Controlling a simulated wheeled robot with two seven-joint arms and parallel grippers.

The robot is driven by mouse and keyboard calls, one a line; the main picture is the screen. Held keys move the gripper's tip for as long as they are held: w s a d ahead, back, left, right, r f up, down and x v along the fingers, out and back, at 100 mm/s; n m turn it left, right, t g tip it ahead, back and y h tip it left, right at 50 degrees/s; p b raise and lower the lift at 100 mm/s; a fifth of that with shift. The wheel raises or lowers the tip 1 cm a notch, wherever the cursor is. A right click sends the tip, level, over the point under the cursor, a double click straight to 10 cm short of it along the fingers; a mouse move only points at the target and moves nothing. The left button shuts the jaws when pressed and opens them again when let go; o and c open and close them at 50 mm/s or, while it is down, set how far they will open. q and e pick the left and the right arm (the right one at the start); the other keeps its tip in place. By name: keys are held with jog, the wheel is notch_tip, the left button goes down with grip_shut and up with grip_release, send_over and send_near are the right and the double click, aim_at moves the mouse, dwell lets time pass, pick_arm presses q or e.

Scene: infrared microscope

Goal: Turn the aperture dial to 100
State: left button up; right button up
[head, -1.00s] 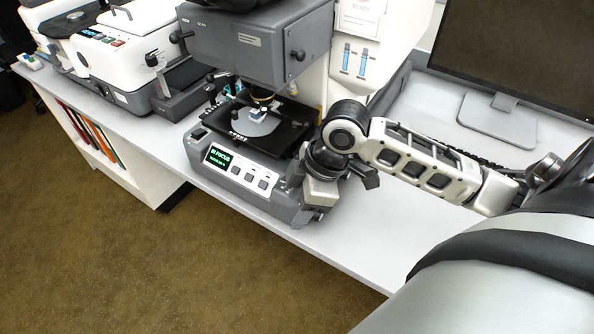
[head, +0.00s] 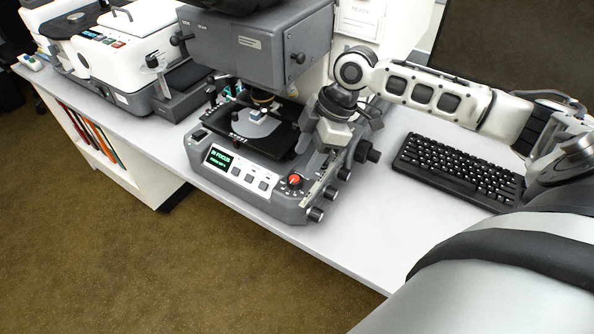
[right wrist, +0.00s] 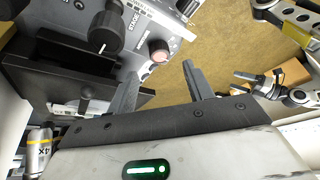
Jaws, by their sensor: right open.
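The microscope (head: 250,185) stands on the bench, its front panel showing a lit "IN FOCUS" display. A small red-topped dial (head: 295,180) sits at the panel's right end; I take it as the aperture dial, but its setting is unreadable. In the right wrist view a pale reddish knob (right wrist: 158,50) shows beyond the fingertips, beside a larger black knob (right wrist: 103,30) near the lettering "STAGE". My right gripper (head: 322,168) is just above and right of the red dial, fingers pointing down. In the right wrist view its fingers (right wrist: 160,70) are apart, empty.
Black side knobs (head: 315,214) project at the microscope's right. The black stage (head: 275,140) is close left of the gripper. A keyboard (head: 460,170) lies to the right. The bench front (head: 350,240) is clear. A 4X objective (right wrist: 38,150) shows at lower left in the wrist view.

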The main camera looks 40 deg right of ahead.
aim_at(294, 178)
jog(key=x, duration=0.5)
jog(key=shift+a+f, duration=0.15)
jog(key=shift+f, duration=0.25)
jog(key=c, duration=1)
